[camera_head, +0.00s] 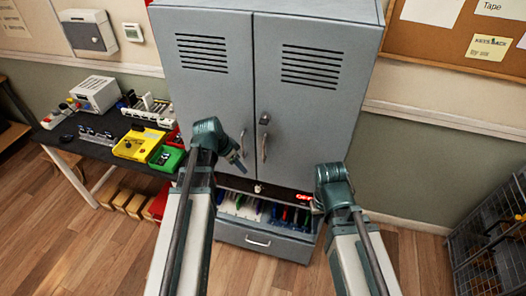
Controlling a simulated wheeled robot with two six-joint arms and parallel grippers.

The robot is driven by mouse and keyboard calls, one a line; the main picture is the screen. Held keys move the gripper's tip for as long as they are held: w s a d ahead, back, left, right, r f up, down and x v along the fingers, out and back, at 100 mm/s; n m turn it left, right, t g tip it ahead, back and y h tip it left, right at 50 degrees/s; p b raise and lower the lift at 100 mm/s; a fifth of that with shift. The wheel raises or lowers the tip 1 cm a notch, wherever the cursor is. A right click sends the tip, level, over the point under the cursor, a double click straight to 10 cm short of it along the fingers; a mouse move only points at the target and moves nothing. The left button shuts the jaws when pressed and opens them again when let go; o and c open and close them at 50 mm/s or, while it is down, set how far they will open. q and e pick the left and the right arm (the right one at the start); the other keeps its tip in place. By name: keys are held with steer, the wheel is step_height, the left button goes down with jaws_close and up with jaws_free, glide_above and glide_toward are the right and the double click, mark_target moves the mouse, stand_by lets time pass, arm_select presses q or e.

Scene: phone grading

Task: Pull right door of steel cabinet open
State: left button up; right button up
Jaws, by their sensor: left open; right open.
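The grey steel cabinet (266,9) stands straight ahead, with louvre slots high on both doors. Its right door (305,110) looks shut, flush with the left door (212,90). The right door's handle (264,148) is a vertical bar near the centre seam, below a small dark lock. The left door's handle (242,143) is on the other side of the seam. My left gripper (238,160) is open in front of the left door's lower part, close to the handles; contact cannot be told. My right gripper (316,208) is open low at the cabinet's right side, its fingers mostly hidden.
A dark workbench (92,150) with trays is left. A wire cage (490,240) stands right. Floor between is clear.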

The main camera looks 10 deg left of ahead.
mark_target(263, 161)
arm_select(q)
steer(key=w+d, duration=0.2)
steer(key=w, duration=0.1)
steer(key=w+d, duration=0.2)
steer(key=w+d+f+b, duration=0.1)
steer(key=w+d, duration=0.1)
steer(key=w, duration=0.1)
steer(key=shift+w+d, duration=0.2)
steer(key=shift+w, duration=0.15)
steer(key=shift+f, duration=0.1)
jaws_close()
stand_by(1.1)
